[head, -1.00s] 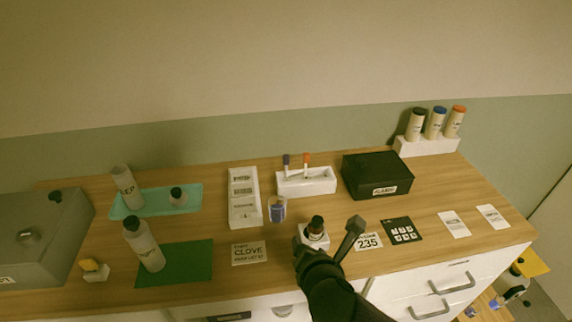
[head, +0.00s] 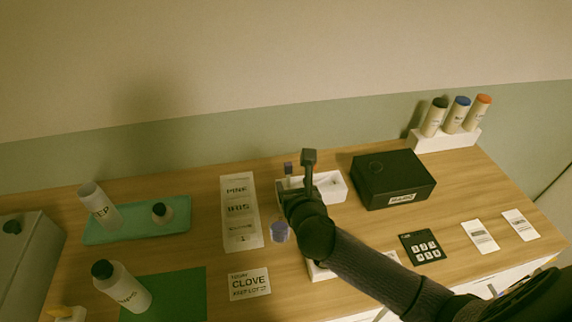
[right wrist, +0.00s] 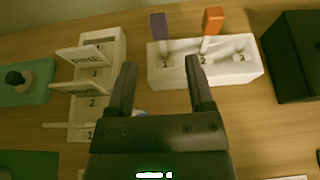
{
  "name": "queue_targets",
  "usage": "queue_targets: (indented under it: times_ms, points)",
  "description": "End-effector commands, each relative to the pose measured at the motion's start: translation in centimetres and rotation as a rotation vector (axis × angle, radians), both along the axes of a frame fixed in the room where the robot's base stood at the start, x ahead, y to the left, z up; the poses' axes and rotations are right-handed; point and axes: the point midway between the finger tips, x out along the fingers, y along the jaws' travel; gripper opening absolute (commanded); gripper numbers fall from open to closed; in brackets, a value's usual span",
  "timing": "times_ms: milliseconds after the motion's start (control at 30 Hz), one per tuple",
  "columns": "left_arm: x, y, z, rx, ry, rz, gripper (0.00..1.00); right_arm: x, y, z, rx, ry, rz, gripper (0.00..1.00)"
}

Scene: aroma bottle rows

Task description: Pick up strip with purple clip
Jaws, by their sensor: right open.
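The strip with the purple clip (right wrist: 158,27) stands upright in slot 1 of the white holder (right wrist: 165,70) in the right wrist view. Its purple top (head: 288,168) also shows in the head view, just left of my gripper. A strip with an orange clip (right wrist: 212,22) stands in slot 2; slot 3 is empty. My right gripper (right wrist: 162,64) is open and empty, its fingers pointing at the holder near slots 1 and 2. In the head view the right gripper (head: 297,182) hides part of the holder. My left gripper is not in view.
A black box (head: 395,182) stands right of the holder. A white numbered rack (right wrist: 110,60) with cards stands left of it. A small blue-purple jar (head: 279,232) is in front. A CLOVE card (head: 249,284) lies nearer. Bottles stand on the left.

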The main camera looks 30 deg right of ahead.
Motion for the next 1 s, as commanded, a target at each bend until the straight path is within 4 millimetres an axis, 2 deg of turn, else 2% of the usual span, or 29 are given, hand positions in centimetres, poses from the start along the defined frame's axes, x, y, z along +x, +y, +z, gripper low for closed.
queue_targets:
  times_ms: [367,633,933,1000]
  points:
    - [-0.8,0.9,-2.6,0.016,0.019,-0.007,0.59,5.9,-1.7,-2.7,0.002,-0.001,-0.002,0.68]
    - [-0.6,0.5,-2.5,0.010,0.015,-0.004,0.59,6.3,-1.8,-2.6,0.001,0.000,0.000,0.66]
    - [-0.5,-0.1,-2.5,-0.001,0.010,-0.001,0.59,6.3,-1.8,-2.6,0.001,0.000,0.000,0.02]
    - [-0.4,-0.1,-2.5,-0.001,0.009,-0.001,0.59,6.3,-1.8,-2.6,0.001,0.000,0.000,0.00]
